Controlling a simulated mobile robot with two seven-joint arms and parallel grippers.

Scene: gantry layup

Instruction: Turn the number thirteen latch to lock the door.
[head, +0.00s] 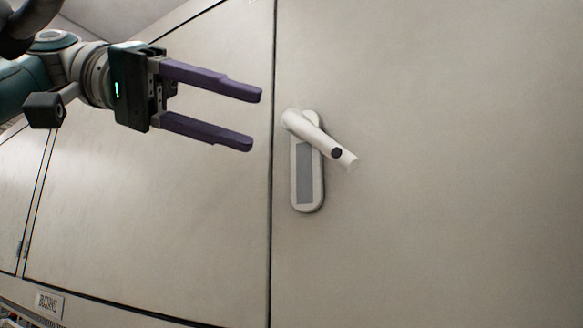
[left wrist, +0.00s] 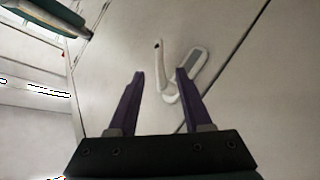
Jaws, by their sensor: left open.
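The latch (head: 325,142) is a white lever handle on an oval backplate (head: 305,180) with a grey panel. In the head view its lever slants down to the right from the pivot at the plate's top, with a dark round spot near its end. The door (head: 440,180) is a pale flat panel. My left gripper (head: 258,118) is open and empty, its purple fingers pointing right, just left of the latch and apart from it. In the left wrist view the latch (left wrist: 160,62) shows between and beyond the open fingers. I see no number on the latch. My right gripper is not in view.
A dark vertical seam (head: 272,230) runs just left of the latch, between the door and a neighbouring pale panel (head: 150,225). A small label (head: 49,303) sits at the lower left. The door surface right of the latch is clear.

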